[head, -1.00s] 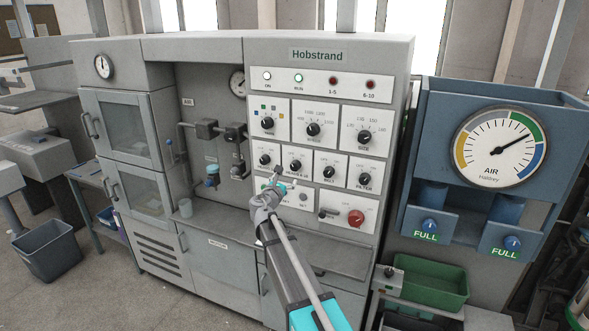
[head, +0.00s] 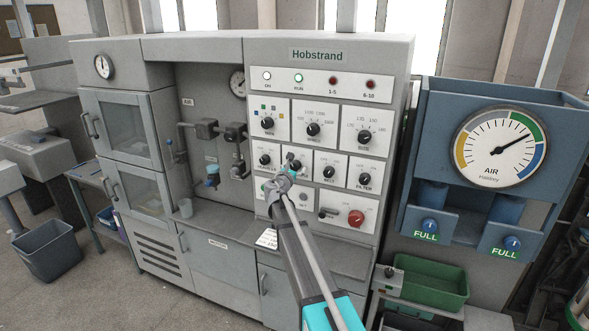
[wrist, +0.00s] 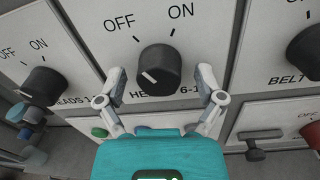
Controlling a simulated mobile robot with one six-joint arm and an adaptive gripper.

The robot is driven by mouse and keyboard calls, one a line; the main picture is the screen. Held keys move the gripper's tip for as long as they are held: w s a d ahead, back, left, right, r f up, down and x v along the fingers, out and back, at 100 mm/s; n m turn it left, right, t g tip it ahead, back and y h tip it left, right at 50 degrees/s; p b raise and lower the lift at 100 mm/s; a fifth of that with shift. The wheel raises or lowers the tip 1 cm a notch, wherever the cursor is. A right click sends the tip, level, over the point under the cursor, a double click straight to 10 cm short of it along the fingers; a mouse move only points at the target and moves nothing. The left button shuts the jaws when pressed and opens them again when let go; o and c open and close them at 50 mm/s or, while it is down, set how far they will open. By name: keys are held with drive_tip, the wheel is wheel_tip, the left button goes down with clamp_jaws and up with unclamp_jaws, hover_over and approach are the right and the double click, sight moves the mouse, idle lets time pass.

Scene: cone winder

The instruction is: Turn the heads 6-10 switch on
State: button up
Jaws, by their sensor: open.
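The heads 6-10 switch is a black knob (wrist: 157,70) on a pale plate, centred in the wrist view. OFF is printed at its upper left and ON at its upper right.
The heads 1-5 knob (wrist: 41,86) is close on the left and the belt knob (wrist: 309,46) is on the right. Below are coloured buttons, a dark lever (wrist: 256,152) and a red rotary knob (head: 356,217). The 6-10 lamp (head: 370,84) looks dark red.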

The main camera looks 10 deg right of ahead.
drive_tip(key=shift+c, duration=0.3)
drive_tip(key=c, duration=1.1)
drive_tip(key=shift+m, duration=0.5)
drive_tip(key=m, duration=0.5)
drive_tip(key=shift+m, duration=0.3)
drive_tip(key=m, duration=0.5)
drive_tip(key=shift+a+m+h+b, duration=0.1)
drive_tip(key=shift+m+h+b, duration=0.2)
drive_tip(key=shift+h+b, duration=0.1)
